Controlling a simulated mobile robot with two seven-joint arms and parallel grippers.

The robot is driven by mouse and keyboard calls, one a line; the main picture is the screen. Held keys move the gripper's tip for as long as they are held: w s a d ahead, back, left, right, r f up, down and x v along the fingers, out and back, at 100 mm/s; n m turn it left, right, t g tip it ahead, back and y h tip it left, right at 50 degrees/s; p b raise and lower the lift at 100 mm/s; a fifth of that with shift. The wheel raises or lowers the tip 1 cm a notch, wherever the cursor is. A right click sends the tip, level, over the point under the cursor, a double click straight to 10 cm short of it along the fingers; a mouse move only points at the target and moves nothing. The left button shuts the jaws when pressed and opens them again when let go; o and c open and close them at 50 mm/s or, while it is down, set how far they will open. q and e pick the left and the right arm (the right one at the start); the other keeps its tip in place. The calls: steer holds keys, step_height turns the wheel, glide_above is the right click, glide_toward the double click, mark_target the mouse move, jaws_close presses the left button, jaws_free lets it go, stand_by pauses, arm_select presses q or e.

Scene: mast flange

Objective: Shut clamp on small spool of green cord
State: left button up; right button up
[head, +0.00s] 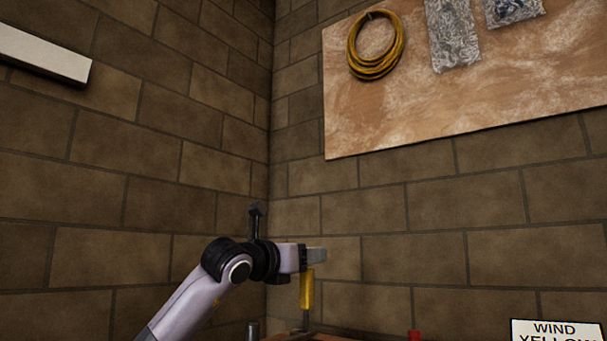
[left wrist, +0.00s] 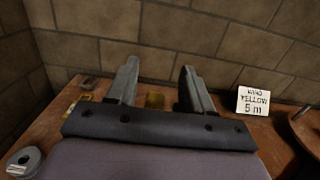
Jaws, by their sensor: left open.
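My left gripper (head: 318,255) reaches in from the left in the head view, near the wall corner. In the left wrist view its two fingers (left wrist: 158,82) stand apart with a clear gap, and nothing is gripped. A yellow upright piece (head: 306,288) with a thin dark lower end shows just below the gripper in the head view. A yellow-brown piece (left wrist: 155,100) shows beyond the gap in the left wrist view; I cannot tell if it is the same thing. I cannot make out a green cord spool or a clamp for certain. My right gripper is out of view.
A wooden bench (left wrist: 50,130) runs along the block wall. A sign reading "WIND YELLOW 5 m" (left wrist: 253,101) stands on it at the right. A grey ring-shaped roll (left wrist: 24,161) lies at the left. A yellow cord coil (head: 376,45) hangs on a wall board (head: 450,105).

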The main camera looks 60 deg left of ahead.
arm_select(q)
step_height(320, 180, up, 6)
steer(key=p, duration=0.4)
steer(key=shift+r, duration=0.1)
step_height(320, 180, up, 9)
steer(key=p, duration=0.6)
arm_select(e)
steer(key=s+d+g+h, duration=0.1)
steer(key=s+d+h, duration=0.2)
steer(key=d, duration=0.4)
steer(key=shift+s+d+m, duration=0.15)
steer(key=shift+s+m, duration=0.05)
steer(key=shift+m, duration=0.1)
arm_select(q)
steer(key=shift+f, duration=0.2)
